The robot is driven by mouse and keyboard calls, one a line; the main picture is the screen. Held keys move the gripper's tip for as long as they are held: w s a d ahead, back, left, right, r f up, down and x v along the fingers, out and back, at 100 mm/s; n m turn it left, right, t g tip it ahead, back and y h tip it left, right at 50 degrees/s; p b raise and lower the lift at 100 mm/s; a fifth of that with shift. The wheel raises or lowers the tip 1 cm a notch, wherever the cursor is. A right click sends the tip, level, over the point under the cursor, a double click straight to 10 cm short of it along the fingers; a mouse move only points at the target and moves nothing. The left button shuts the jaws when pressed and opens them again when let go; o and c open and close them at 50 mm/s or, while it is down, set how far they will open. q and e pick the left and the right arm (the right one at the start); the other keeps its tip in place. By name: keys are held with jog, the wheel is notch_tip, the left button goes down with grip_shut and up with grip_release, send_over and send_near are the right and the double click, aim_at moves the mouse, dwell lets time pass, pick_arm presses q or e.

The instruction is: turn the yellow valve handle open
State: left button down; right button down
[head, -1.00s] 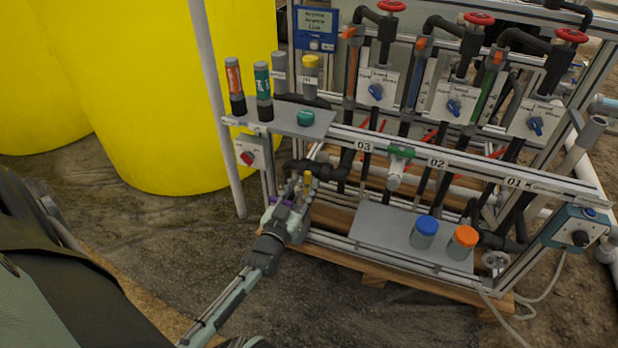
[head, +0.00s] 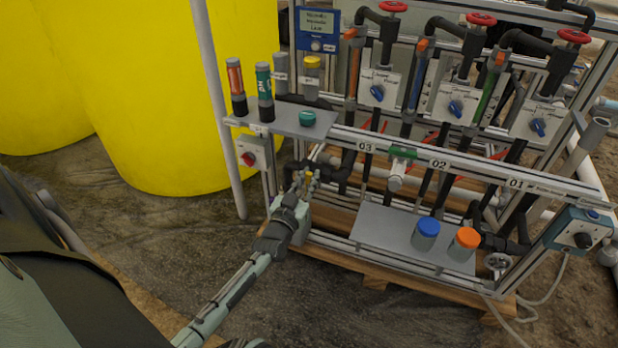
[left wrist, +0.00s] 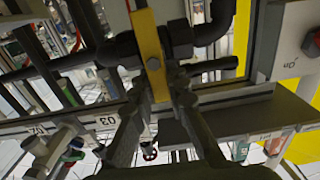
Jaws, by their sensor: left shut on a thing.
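The yellow valve handle (left wrist: 150,50) runs as a flat bar down the upper middle of the left wrist view, beside the black pipe fittings. In the head view only a small yellow piece of the handle (head: 308,176) shows at my fingers. My left gripper (head: 303,182) is at the lower left of the skid, below the shelf. In the left wrist view its fingers (left wrist: 162,82) are shut on the lower end of the handle. My right gripper is in neither view.
A grey shelf (head: 285,121) with bottles stands above my left gripper, and a red-knobbed switch box (head: 249,155) is beside it. A lower grey tray (head: 385,228) holds blue-capped and orange-capped jars. A yellow tank (head: 170,100) stands behind. The floor in front is clear.

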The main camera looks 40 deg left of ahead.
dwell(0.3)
pick_arm(q)
jog(key=n, duration=0.3)
jog(key=shift+a, duration=0.35)
jog(key=shift+s+a+f+n+b, duration=0.1)
jog(key=shift+a+f+n+b, duration=0.5)
jog(key=shift+n, duration=1.95)
jog(key=shift+s+a+f+n+b, duration=0.1)
jog(key=shift+f+n+b, duration=0.25)
jog(key=shift+n+b, duration=1.4)
jog(key=shift+s+a+f+n+b, duration=0.1)
jog(key=shift+a+f+n, duration=0.3)
jog(key=shift+n, duration=2.9)
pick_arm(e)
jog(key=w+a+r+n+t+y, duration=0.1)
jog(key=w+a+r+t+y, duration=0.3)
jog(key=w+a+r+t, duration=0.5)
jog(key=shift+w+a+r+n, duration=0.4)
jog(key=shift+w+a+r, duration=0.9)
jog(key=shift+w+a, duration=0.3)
pick_arm(q)
jog(key=shift+d, duration=0.1)
